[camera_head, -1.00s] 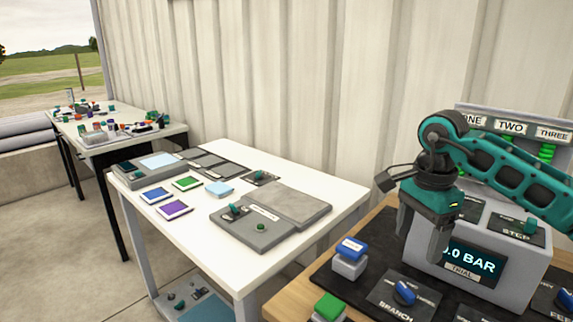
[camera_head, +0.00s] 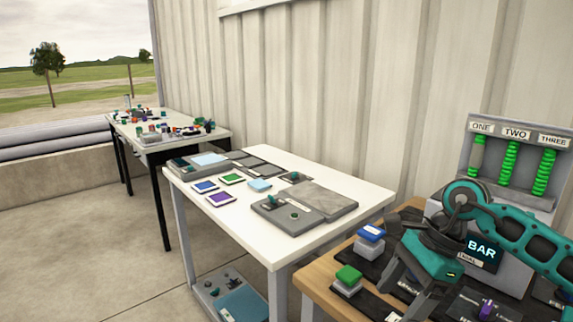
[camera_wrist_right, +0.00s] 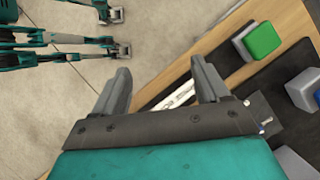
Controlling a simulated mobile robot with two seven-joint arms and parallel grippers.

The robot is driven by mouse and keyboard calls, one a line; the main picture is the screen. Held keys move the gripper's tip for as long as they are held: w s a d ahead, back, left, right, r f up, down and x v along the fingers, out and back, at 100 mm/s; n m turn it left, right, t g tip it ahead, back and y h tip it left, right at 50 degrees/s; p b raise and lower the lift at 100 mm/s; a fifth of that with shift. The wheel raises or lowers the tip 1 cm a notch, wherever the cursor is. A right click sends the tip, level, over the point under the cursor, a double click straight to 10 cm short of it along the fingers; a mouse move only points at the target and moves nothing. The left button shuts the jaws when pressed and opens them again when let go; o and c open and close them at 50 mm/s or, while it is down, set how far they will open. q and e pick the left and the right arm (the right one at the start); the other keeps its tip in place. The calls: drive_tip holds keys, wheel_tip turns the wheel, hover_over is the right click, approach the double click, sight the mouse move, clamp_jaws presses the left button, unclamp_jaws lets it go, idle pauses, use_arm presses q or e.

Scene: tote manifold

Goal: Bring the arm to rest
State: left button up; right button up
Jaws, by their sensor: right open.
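My right gripper (camera_head: 404,288) hangs over the front part of the wooden bench at the lower right of the head view, tilted with its fingers pointing down and left. In the right wrist view its two fingers (camera_wrist_right: 162,80) stand apart with nothing between them, past the bench edge. The grey console (camera_head: 508,278) is behind my right arm, which hides most of its display; only "BAR" shows. My left gripper is not in view.
A blue-topped button (camera_head: 370,233) and a green-topped button (camera_head: 348,275) stand close left of the gripper. Behind is a rack (camera_head: 513,190) with green columns marked ONE, TWO, THREE. A white table (camera_head: 335,168) with panels stands left. The floor (camera_head: 90,240) is clear.

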drive_tip(key=s+a+r+m+t+y, duration=0.1)
drive_tip(key=s+a+m+y, duration=0.2)
drive_tip(key=a+m+y, duration=0.35)
drive_tip(key=s+a+r+m+y, duration=0.1)
drive_tip(key=s+a+m+y, duration=0.25)
drive_tip(key=a+y, duration=0.55)
drive_tip(key=w+d+f+m+t+h+p, duration=0.15)
drive_tip(key=d+f+m+t+h, duration=0.5)
drive_tip(key=m, duration=0.85)
drive_tip(key=w+d+f+m+t+h, duration=0.15)
drive_tip(key=m+t+h, duration=0.25)
drive_tip(key=m+t, duration=0.85)
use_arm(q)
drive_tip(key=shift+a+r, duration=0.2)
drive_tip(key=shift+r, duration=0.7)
use_arm(e)
drive_tip(key=s+d+f+m+g+h, duration=0.3)
drive_tip(key=s+f+m, duration=0.3)
drive_tip(key=f+m, duration=0.2)
drive_tip(key=s+d+f+m+g+h, duration=0.3)
drive_tip(key=s+f+m+g+h, duration=0.1)
drive_tip(key=s+f+m+g, duration=0.1)
wheel_tip(320, 180, down, 4)
drive_tip(key=s+m, duration=0.1)
drive_tip(key=m, duration=0.1)
drive_tip(key=shift+s+d+r+m+h, duration=0.2)
drive_tip(key=shift+s+r+m+h, duration=0.1)
drive_tip(key=shift+m+h, duration=0.1)
